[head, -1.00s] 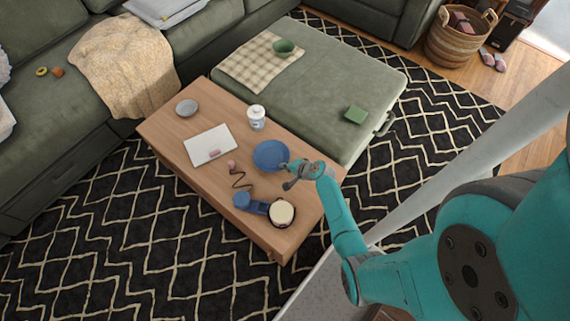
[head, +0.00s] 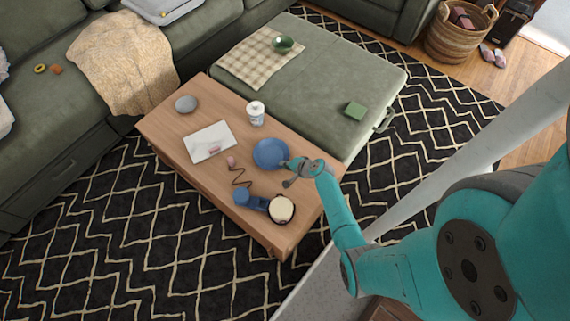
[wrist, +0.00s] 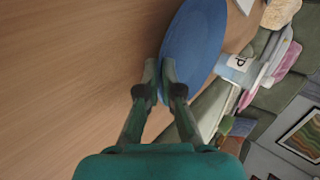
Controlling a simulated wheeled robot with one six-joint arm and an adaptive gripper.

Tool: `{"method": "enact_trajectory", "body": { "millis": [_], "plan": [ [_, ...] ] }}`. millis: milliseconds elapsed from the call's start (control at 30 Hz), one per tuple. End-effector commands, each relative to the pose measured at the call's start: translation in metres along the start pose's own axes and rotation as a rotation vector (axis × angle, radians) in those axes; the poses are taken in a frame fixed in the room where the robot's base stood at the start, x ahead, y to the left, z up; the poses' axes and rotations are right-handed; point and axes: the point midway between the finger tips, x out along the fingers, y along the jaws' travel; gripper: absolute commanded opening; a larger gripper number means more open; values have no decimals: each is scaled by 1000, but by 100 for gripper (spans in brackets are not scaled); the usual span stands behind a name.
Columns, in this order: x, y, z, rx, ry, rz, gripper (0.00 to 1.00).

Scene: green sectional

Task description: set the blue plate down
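The blue plate (head: 269,153) is at the right part of the wooden coffee table (head: 178,128) in the head view. My gripper (head: 289,165) is at its right edge. In the wrist view the plate (wrist: 196,38) fills the top centre, and my gripper's two fingertips (wrist: 159,73) are close together, one on each side of its rim. The gripper looks shut on the rim. The plate is low over the table; I cannot tell whether its underside touches the wood.
A green ottoman (head: 325,85) stands behind. Bare wood lies left of the plate.

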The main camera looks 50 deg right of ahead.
Motion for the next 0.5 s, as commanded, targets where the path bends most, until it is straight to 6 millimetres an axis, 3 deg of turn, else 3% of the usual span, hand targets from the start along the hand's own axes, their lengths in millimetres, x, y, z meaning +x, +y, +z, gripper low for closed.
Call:
{"method": "enact_trajectory", "body": {
  "millis": [333, 500],
  "plan": [
    [4, 4, 0, 0, 0, -1, 0],
    [4, 4, 0, 0, 0, -1, 35]
  ]
}}
